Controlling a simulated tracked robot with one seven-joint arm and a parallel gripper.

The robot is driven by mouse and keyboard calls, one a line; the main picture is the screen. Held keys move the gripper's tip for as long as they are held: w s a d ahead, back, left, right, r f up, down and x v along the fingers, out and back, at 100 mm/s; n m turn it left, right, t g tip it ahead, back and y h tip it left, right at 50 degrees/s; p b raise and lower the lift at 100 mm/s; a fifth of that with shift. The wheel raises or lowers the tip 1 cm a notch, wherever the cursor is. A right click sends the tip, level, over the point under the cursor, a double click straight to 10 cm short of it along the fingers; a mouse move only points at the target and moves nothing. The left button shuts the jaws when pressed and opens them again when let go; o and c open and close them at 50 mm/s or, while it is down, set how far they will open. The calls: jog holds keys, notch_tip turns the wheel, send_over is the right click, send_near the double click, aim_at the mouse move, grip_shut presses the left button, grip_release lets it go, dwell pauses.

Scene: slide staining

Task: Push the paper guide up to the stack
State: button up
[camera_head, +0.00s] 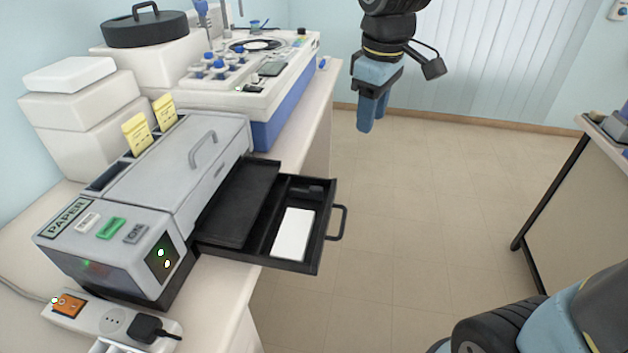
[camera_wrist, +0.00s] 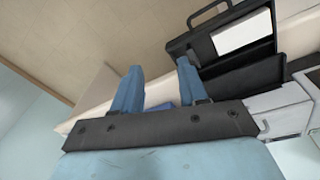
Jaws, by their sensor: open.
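A white paper stack (camera_head: 293,234) lies in the pulled-out black drawer (camera_head: 322,225) of the grey paper machine (camera_head: 190,165). It also shows in the wrist view (camera_wrist: 240,34). A small dark piece (camera_head: 308,187) sits in the drawer beyond the stack, with a gap between them; it looks like the paper guide, but dark on dark it is hard to make out. My gripper (camera_head: 370,118) is open and empty, pointing down above the floor, beyond and to the right of the drawer. In the wrist view its two blue fingers (camera_wrist: 160,70) are apart, with the drawer to their right.
The drawer's handle (camera_head: 341,222) sticks out over the counter's edge. A white and blue instrument (camera_head: 262,95) with several blue-capped bottles stands behind the machine. A power strip (camera_head: 110,318) lies in front. Another table (camera_head: 608,128) is at the right. The floor between is clear.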

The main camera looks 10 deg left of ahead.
aim_at(316, 188)
jog(key=a+f+n+g, duration=0.2)
jog(key=a+f+n, duration=0.25)
jog(key=a, duration=0.55)
notch_tip(316, 188, down, 13)
jog(key=shift+f, duration=0.1)
grip_shut()
dwell(0.3)
dwell(0.4)
